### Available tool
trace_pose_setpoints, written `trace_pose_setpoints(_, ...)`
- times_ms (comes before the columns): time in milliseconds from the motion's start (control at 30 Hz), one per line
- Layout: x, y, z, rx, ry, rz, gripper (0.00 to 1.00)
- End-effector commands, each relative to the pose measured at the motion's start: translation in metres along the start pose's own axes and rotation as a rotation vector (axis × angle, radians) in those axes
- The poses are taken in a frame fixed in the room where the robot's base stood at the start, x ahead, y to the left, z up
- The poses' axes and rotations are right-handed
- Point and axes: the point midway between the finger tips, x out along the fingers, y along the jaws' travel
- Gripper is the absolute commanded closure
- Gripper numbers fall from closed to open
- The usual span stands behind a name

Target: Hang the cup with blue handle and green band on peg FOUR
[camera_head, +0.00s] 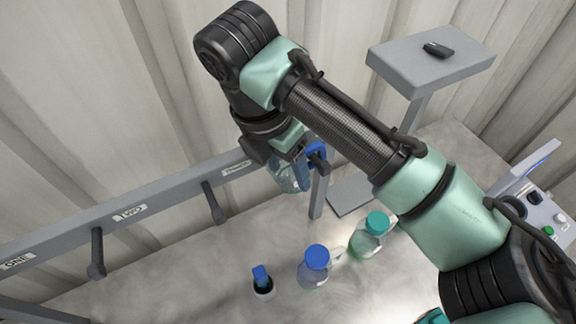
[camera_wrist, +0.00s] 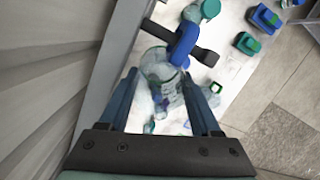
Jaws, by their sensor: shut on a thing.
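My gripper (camera_head: 283,152) is at the right part of the grey peg rail, shut on a clear cup (camera_head: 293,178) with a blue handle (camera_head: 317,150). In the wrist view the cup (camera_wrist: 160,72) sits between the two fingers, with a faint green line on it. Its blue handle (camera_wrist: 186,42) crosses a dark peg (camera_wrist: 206,57) that shows on both sides of it. I cannot tell for sure whether the peg runs through the handle. No FOUR label is readable; my arm covers part of that area.
The rail (camera_head: 165,200) carries labels ONE, TWO and THREE, with bare pegs (camera_head: 211,204) and (camera_head: 96,254). A grey stand (camera_head: 425,70) is behind, a control box (camera_head: 540,205) right.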

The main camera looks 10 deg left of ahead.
Motion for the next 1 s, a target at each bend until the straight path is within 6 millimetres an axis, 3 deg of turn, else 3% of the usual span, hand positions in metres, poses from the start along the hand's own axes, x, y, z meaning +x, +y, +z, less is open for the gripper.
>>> trace_pose_setpoints(100,0.0,0.0,-0.0001,0.0,0.0,0.0,0.89)
trace_pose_setpoints(133,0.0001,0.0,-0.0001,0.0,0.0,0.0,0.34)
trace_pose_setpoints(300,0.0001,0.0001,-0.0001,0.0,0.0,0.0,0.03)
trace_pose_setpoints(767,-0.0006,0.0022,-0.0003,-0.001,-0.002,0.007,0.01)
trace_pose_setpoints(800,-0.0006,0.0022,-0.0004,-0.002,-0.002,0.008,0.15)
trace_pose_setpoints(900,-0.0007,0.0022,-0.0003,-0.001,-0.002,0.008,0.0)
trace_pose_setpoints(1000,-0.0007,0.0023,-0.0003,-0.002,-0.002,0.008,0.0)
